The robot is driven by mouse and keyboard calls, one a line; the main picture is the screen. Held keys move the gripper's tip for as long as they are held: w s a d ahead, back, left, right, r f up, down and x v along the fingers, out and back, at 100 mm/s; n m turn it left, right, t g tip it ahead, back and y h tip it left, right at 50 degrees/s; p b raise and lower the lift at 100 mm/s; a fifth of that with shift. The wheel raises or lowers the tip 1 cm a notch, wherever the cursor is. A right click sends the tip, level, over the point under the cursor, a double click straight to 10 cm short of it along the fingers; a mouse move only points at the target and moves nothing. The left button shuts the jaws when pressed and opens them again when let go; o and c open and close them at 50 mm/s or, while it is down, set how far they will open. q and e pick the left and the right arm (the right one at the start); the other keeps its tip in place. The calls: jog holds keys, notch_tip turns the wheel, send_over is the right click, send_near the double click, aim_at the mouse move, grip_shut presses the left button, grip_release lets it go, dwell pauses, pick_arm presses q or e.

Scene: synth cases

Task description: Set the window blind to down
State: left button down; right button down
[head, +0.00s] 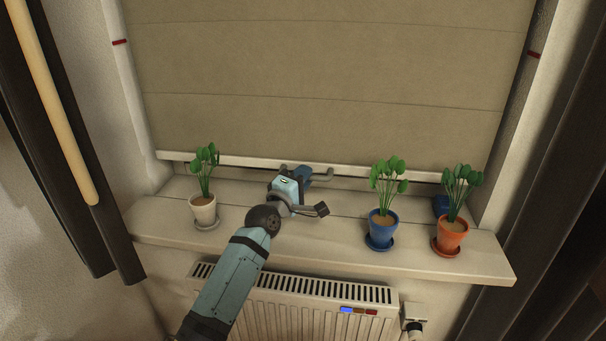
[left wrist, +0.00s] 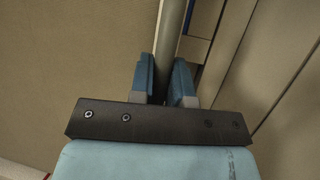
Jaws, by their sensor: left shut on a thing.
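The beige window blind (head: 320,60) hangs over the window, and its pale bottom bar (head: 230,160) is just above the sill. My left gripper (head: 304,173) is at the middle of the bottom bar, shut on the blind's grey-green handle (head: 323,178). In the left wrist view the handle (left wrist: 170,38) runs between the two blue fingers of my left gripper (left wrist: 164,85), with the beige fabric (left wrist: 70,55) beside it. My right gripper is not in view.
On the sill (head: 300,236) stand a white-potted plant (head: 203,210) left of my arm, and blue-potted (head: 381,228) and orange-potted (head: 452,236) plants to the right. A radiator (head: 300,305) is below. Red marks (head: 119,42) (head: 533,54) are on the window's sides.

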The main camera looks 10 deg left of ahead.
pick_arm(q)
jog(key=shift+d, duration=0.1)
jog(key=c, duration=1.1)
grip_release()
jog(key=v, duration=1.3)
jog(key=shift+s, duration=0.4)
